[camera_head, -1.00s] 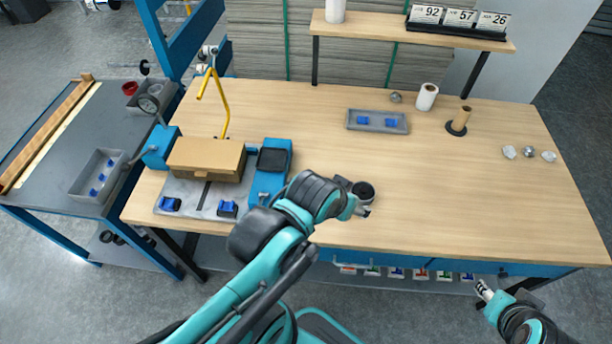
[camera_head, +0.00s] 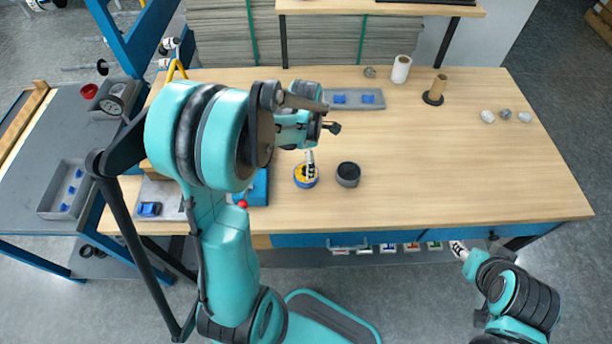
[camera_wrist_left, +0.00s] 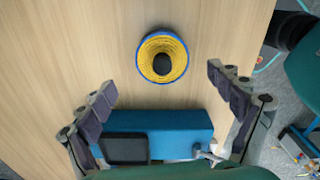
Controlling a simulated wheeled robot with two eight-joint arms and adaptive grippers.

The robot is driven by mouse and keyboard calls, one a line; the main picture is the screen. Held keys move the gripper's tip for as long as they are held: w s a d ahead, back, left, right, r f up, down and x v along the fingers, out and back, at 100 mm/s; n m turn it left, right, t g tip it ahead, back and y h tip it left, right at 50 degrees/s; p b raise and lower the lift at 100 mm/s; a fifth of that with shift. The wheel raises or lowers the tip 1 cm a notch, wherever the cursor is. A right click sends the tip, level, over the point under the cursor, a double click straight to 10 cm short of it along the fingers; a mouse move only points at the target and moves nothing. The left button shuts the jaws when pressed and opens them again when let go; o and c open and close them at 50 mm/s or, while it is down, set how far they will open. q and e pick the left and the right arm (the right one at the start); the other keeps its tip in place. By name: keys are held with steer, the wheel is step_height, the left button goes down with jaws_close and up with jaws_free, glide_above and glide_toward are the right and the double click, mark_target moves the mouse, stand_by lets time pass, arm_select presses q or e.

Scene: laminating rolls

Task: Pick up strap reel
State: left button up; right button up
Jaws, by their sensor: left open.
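The reel, a yellow ring with a blue rim and dark core (camera_head: 301,182), lies flat on the wooden table near its front edge. It also shows in the left wrist view (camera_wrist_left: 150,46), ahead of my left fingertips. My left gripper (camera_head: 310,163) is above the reel in the head view.
A blue machine part (camera_wrist_left: 180,128) lies below the reel in the left wrist view. A grey tray with blue pieces (camera_head: 357,99), a white roll (camera_head: 401,69) and a brown tube (camera_head: 437,88) stand farther back. The table's right half is mostly clear.

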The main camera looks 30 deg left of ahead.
arm_select(q)
step_height(320, 180, down, 7)
steer(key=b, duration=0.3)
steer(key=shift+s+d, duration=0.1)
steer(key=shift+r, duration=0.15)
steer(key=shift+c, duration=0.4)
steer(key=c, duration=1.3)
